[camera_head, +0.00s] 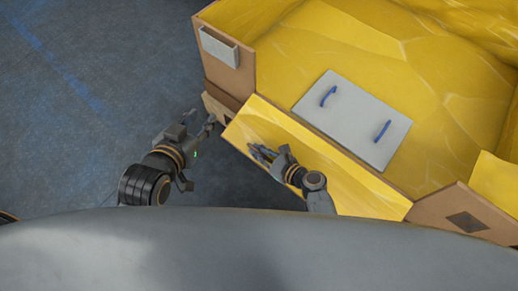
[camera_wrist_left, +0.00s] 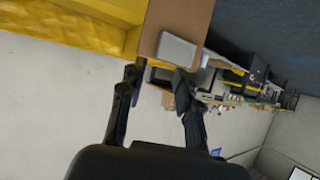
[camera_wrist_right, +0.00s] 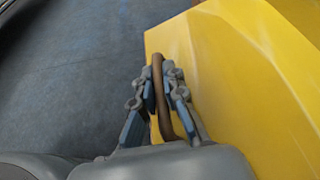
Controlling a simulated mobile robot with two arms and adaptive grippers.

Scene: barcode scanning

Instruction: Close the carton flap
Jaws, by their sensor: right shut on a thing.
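The carton (camera_head: 232,70) is brown with a shiny yellow lining. Its near flap (camera_head: 345,180) hangs outward and tilted, yellow face up; it also fills the right side of the right wrist view (camera_wrist_right: 240,75). My right gripper (camera_head: 262,152) lies over the flap's left part. In the right wrist view its fingers (camera_wrist_right: 165,88) are shut on a brown curved strip (camera_wrist_right: 158,80) by the flap's edge. My left gripper (camera_head: 209,124) is beside the carton's near left corner. In the left wrist view its fingers (camera_wrist_left: 157,78) are apart with nothing between them.
A grey panel (camera_head: 350,115) with two blue handles lies on the yellow lining behind the flap. A grey box (camera_head: 219,46) is fixed to the carton's left wall. Blue-grey floor (camera_head: 90,110) is clear to the left. A shelf with goods (camera_wrist_left: 235,90) shows in the left wrist view.

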